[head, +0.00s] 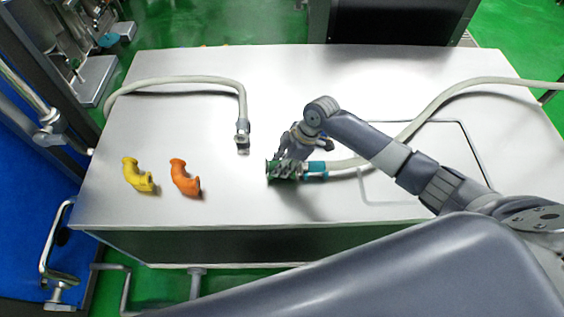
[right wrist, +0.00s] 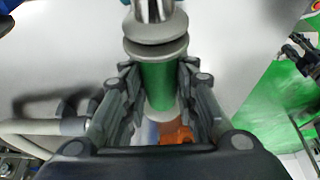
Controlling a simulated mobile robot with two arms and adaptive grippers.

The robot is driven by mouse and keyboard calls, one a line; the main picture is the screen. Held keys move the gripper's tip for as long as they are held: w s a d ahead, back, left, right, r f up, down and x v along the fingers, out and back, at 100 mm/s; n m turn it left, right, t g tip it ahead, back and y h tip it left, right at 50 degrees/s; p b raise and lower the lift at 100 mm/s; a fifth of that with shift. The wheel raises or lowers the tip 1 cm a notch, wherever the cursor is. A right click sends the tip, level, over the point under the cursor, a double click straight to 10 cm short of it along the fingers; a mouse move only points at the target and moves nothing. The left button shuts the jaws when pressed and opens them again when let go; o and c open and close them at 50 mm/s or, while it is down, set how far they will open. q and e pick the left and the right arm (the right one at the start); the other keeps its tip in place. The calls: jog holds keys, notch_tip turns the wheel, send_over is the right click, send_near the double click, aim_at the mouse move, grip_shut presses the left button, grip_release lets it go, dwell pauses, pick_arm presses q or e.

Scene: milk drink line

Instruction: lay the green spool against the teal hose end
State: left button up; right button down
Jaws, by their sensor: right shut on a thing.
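The green spool (right wrist: 157,85) is between the fingers of my right gripper (head: 285,168), which is shut on it just above the table. In the head view the fingers cover most of the spool (head: 270,170). The teal hose end (head: 316,168) lies directly right of the gripper, in line with the spool. In the right wrist view, the spool's flange (right wrist: 155,50) faces a second flange (right wrist: 154,28) with a metal neck behind it. The two flanges look in contact or very nearly so; I cannot tell if a thin gap remains. My left gripper is not in view.
A yellow bend (head: 137,174) and an orange bend (head: 184,178) lie on the table (head: 200,125) at left. A second hose (head: 170,80) with a metal end (head: 242,132) lies behind them. The grey hose (head: 440,103) of the teal end runs off right under my arm.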

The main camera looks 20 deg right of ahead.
jog(key=shift+f, duration=0.45)
dwell(0.3)
jog(key=c, duration=1.2)
grip_release()
jog(key=v, duration=1.2)
jog(key=shift+d, duration=0.1)
